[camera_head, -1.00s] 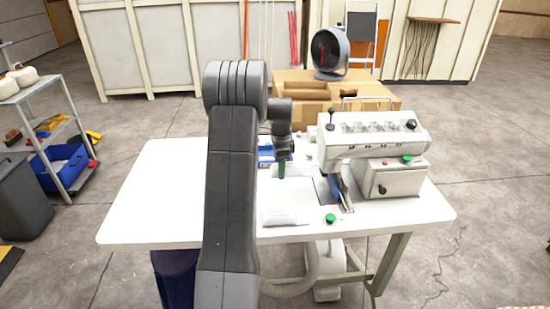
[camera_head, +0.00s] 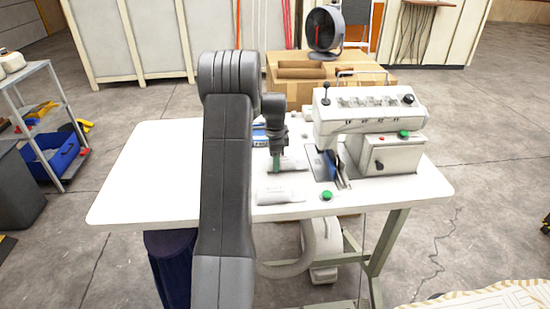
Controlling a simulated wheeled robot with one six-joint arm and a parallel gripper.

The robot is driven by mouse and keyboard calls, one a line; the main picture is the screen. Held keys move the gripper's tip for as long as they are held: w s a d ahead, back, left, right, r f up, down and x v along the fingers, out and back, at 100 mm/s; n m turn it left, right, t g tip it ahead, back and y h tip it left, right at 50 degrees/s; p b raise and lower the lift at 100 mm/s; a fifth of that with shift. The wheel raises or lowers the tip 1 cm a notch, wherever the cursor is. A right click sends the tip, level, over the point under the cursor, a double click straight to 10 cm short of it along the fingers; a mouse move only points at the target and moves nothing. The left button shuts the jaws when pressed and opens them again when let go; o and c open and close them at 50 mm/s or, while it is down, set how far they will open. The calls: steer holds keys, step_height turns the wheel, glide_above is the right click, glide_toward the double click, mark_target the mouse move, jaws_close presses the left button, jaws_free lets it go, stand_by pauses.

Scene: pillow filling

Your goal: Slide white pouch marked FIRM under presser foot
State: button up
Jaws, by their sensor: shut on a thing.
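My gripper (camera_head: 276,166), with green fingertips, points down over the white sewing table (camera_head: 150,185), left of the sewing machine. It is shut on a white pouch (camera_head: 293,164), which is partly hidden behind the fingers. A second white pouch (camera_head: 281,194) lies on the table nearer the front edge. No marking on either pouch is readable at this size. The white sewing machine (camera_head: 370,128) stands on the right of the table. Its presser foot area (camera_head: 333,168), with a blue part, is to the right of the held pouch; the foot itself is not clear.
My arm covers part of the table's left half. A green button (camera_head: 327,195) sits near the front edge. A blue bin (camera_head: 259,135) is behind my arm. Cardboard boxes (camera_head: 360,80) and a fan (camera_head: 324,30) stand behind the table. The table's far left is clear.

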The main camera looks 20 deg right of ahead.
mark_target(293, 158)
steer(key=shift+d+f, duration=0.1)
steer(key=shift+d, duration=0.2)
steer(key=shift+s+d+f+p, duration=0.15)
steer(key=shift+s+d, duration=0.1)
steer(key=shift+d, duration=0.7)
steer(key=shift+s+d+r+p, duration=0.1)
steer(key=shift+s+d+p, duration=0.15)
steer(key=shift+d, duration=0.65)
steer(key=shift+s+d+f+p, duration=0.1)
steer(key=shift+s+d, duration=0.2)
steer(key=shift+d, duration=0.65)
steer(key=shift+a, duration=0.15)
steer(key=shift+f, duration=0.15)
steer(key=o, duration=1)
steer(key=shift+o, duration=0.2)
